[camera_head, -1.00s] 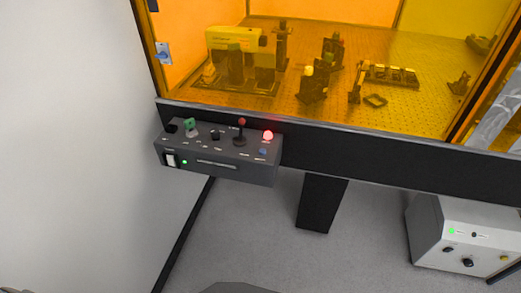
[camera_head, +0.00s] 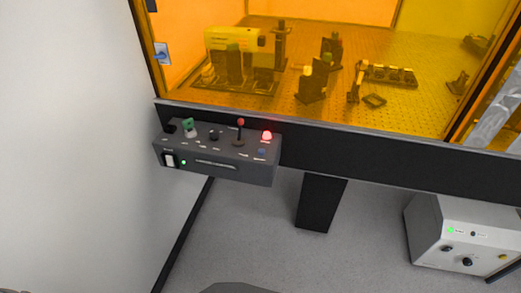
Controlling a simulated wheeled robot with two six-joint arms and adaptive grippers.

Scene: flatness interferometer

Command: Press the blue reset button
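The blue reset button (camera_head: 262,152) is a small blue spot at the right end of the dark grey control box (camera_head: 217,165), below the lit red lamp (camera_head: 267,135). The box is fixed to the front of the dark table edge. Its top also carries a red-tipped lever (camera_head: 240,131), a green knob (camera_head: 189,127) and a small black knob (camera_head: 214,135). A white switch (camera_head: 169,160) and a lit green light (camera_head: 183,162) are on its front. Neither of my grippers is in view, and nothing covers the button.
Orange transparent panels enclose an optical table (camera_head: 420,110) with a yellow instrument (camera_head: 232,39) and several mounts. A dark table leg (camera_head: 320,203) stands below. A grey unit (camera_head: 463,232) sits at lower right. A white wall (camera_head: 70,140) is on the left; space before the box is clear.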

